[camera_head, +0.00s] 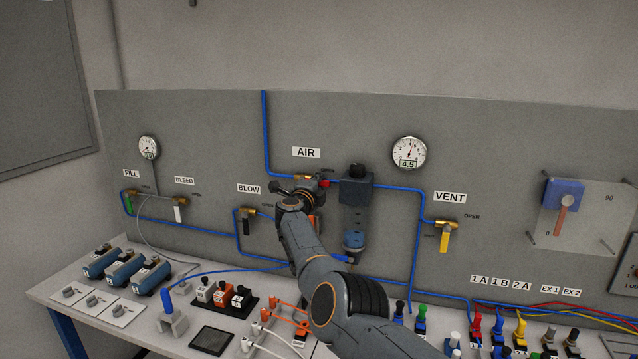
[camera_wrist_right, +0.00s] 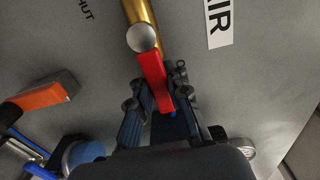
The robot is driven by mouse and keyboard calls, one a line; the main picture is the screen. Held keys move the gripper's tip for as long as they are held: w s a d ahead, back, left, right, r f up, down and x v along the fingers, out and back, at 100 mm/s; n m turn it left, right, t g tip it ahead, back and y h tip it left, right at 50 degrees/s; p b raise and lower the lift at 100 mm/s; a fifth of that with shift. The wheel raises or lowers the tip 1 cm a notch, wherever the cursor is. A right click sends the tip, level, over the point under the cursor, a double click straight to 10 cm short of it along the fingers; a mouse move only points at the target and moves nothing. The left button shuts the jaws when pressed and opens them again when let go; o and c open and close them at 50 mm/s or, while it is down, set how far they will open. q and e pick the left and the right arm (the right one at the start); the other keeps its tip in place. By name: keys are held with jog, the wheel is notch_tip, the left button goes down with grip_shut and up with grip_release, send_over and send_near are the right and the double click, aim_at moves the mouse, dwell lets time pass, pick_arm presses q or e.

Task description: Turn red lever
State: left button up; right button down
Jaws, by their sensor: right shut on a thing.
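The red lever (camera_wrist_right: 155,80) belongs to the valve under the AIR label (camera_head: 306,152). In the wrist view it runs from a round silver hub (camera_wrist_right: 142,38) on the brass pipe down between the fingers. A small red part (camera_head: 324,184) shows in the head view beside my right gripper (camera_head: 308,188). My right gripper (camera_wrist_right: 156,92) is shut on the red lever, a finger on each side. The lever's far end is partly hidden by the gripper. My arm covers much of the valve in the head view. My left gripper is not in view.
Blue tubing (camera_head: 265,130) and a dark regulator unit (camera_head: 357,190) are close to the valve. A BLOW valve (camera_head: 246,222) is to the left and a yellow VENT lever (camera_head: 444,240) to the right. An orange part (camera_wrist_right: 45,95) is near the gripper. Fittings crowd the bench below.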

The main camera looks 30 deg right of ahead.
jog(key=shift+f, duration=0.3)
jog(key=c, duration=1.2)
grip_release()
jog(key=shift+r, duration=0.25)
jog(key=shift+a, duration=0.2)
jog(key=v, duration=0.7)
jog(key=shift+s, duration=0.25)
